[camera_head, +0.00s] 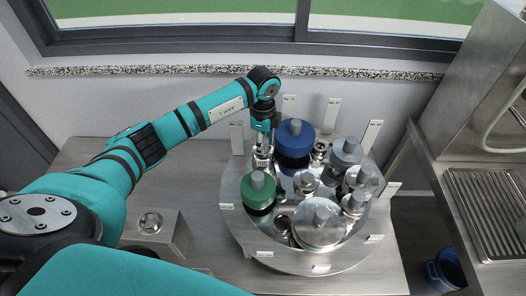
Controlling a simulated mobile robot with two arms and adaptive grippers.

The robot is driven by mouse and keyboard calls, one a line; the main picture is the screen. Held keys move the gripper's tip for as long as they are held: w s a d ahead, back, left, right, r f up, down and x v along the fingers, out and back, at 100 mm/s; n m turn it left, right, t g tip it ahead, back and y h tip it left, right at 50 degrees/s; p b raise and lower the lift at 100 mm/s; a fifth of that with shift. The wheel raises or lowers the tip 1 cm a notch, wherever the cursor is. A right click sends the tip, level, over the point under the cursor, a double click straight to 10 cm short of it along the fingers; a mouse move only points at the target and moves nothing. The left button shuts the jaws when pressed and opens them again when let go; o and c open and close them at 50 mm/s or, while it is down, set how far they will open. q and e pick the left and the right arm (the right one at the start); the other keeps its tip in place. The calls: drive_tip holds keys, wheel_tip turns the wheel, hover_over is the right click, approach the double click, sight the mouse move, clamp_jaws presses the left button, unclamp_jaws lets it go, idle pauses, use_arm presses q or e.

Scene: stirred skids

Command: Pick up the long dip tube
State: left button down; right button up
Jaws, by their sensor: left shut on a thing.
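My left gripper (263,138) points down over the back left part of a round metal tray (236,226). It is shut on a slim metal piece, seemingly the long dip tube, at a small silver vessel (262,162) with a label. The fingers and the vessel hide most of this piece, so its length and lower end cannot be made out. I cannot tell whether it is still inside the vessel. My right gripper is not in view.
Close around stand a blue-topped vessel (295,138), a green-topped vessel (258,190) and several silver lidded vessels, including a wide one (318,222). Upright white label plates (331,114) ring the tray. A metal block (155,228) stands left; a sink unit (485,205) is right.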

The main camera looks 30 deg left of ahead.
use_arm(q)
drive_tip(key=shift+r, duration=0.1)
wheel_tip(320, 180, up, 18)
drive_tip(key=b, duration=0.3)
drive_tip(key=shift+b, duration=0.35)
wheel_tip(320, 180, up, 6)
drive_tip(key=p, duration=0.6)
drive_tip(key=shift+r, duration=0.2)
